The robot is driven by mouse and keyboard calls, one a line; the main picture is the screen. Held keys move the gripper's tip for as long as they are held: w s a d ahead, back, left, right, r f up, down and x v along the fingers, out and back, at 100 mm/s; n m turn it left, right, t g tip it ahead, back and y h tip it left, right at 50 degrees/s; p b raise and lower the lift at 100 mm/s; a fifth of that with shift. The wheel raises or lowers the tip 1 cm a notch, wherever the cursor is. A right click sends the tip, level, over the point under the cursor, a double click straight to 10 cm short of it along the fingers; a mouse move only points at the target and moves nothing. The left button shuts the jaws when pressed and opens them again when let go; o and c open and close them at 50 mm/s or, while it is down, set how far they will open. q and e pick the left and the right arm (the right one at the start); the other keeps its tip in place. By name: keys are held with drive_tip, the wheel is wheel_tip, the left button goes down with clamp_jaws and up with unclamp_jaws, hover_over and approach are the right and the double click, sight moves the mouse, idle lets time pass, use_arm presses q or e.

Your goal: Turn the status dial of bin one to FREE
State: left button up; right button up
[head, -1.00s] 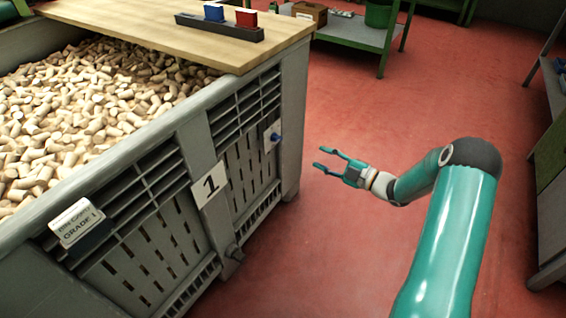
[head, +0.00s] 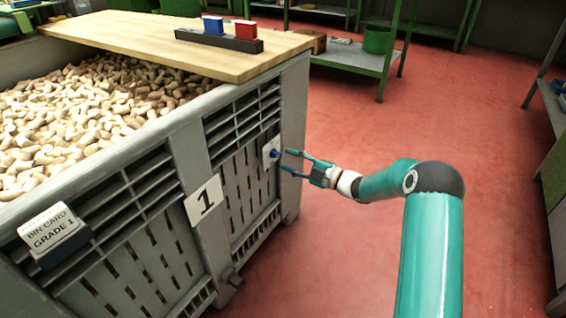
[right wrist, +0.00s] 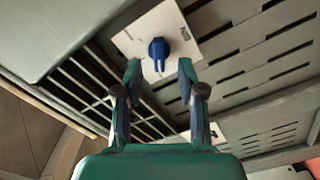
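The status dial is a blue knob (head: 275,153) on a white plate (head: 267,160), fixed to the side of the grey bin marked with a number 1 card (head: 203,200). In the right wrist view the blue knob (right wrist: 158,48) sits on its plate (right wrist: 190,36), with small print at two sides that I cannot read surely. My right gripper (head: 286,161) is open and empty, its fingertips just short of the dial. In the right wrist view the fingers (right wrist: 160,72) stand either side of the knob's lower end, apart from it. My left gripper is out of view.
The bin is full of corks (head: 90,110). A wooden board (head: 170,45) across its top carries a dark holder (head: 215,40) with blue and red blocks. A bin card (head: 52,230) hangs at the near left. Red floor right of the bin is clear.

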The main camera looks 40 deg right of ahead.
sight(279, 156)
drive_tip(key=shift+b+x, duration=0.3)
drive_tip(key=shift+x, duration=1.4)
clamp_jaws()
